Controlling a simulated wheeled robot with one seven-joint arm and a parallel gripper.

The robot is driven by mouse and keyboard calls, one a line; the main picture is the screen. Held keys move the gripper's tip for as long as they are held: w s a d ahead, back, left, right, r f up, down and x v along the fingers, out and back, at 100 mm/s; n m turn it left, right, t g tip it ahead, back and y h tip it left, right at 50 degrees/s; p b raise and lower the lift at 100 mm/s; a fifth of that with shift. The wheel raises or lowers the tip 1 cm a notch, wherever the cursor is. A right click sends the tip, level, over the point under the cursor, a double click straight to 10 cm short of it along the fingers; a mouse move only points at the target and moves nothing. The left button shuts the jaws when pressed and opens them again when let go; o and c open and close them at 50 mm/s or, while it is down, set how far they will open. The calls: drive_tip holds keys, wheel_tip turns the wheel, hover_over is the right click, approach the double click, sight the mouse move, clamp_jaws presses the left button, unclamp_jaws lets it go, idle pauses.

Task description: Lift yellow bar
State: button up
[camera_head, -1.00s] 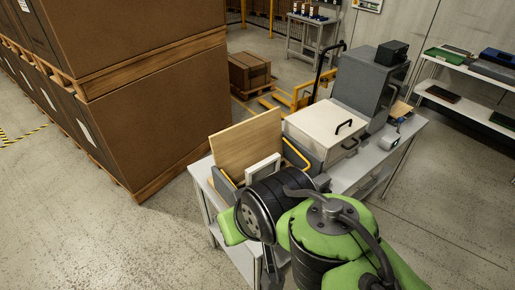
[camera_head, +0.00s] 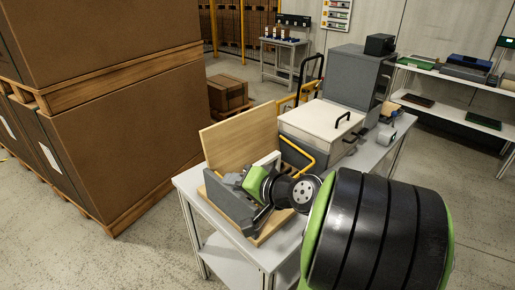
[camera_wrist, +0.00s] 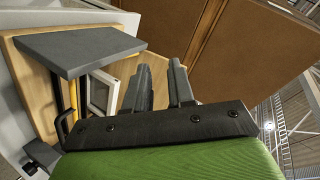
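A bent yellow bar (camera_head: 299,154) stands along a grey block on the wooden fixture in the head view. In the wrist view a thin yellow strip (camera_wrist: 73,96) shows under a dark grey plate (camera_wrist: 80,48); I cannot tell whether it is the same bar. My gripper (camera_wrist: 160,78) has its two dark fingers apart with nothing between them, to the right of the plate and strip. In the head view my gripper (camera_head: 243,184) is over the near left part of the fixture, left of the yellow bar and apart from it. It partly hides the fixture's near grey block.
A wooden board (camera_head: 240,138) stands upright behind the fixture. A white-lidded box (camera_head: 320,122) and a grey cabinet (camera_head: 357,78) stand farther back on the table (camera_head: 190,182). Large brown crates (camera_head: 125,135) are stacked at left. Open floor lies between crates and table.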

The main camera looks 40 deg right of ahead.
drive_tip(key=s+d+m+t+h+b, duration=0.35)
drive_tip(key=s+d+m, duration=0.2)
drive_tip(key=d, duration=0.35)
drive_tip(key=s+d+m+t+h+b, duration=0.2)
drive_tip(key=s+d+m+h+b, duration=0.15)
drive_tip(key=d+m, duration=0.4)
drive_tip(key=w+d+p, duration=0.2)
drive_tip(key=w, duration=0.5)
drive_tip(key=w+d+r+n+p, duration=0.1)
drive_tip(key=w+d+p, duration=0.1)
drive_tip(key=w, duration=0.5)
drive_tip(key=shift+w+d+n+h+p, duration=0.3)
drive_tip(key=shift+d+h+p, duration=0.1)
drive_tip(key=shift+d, duration=0.45)
drive_tip(key=shift+r, duration=0.1)
drive_tip(key=shift+s, duration=0.1)
clamp_jaws()
unclamp_jaws()
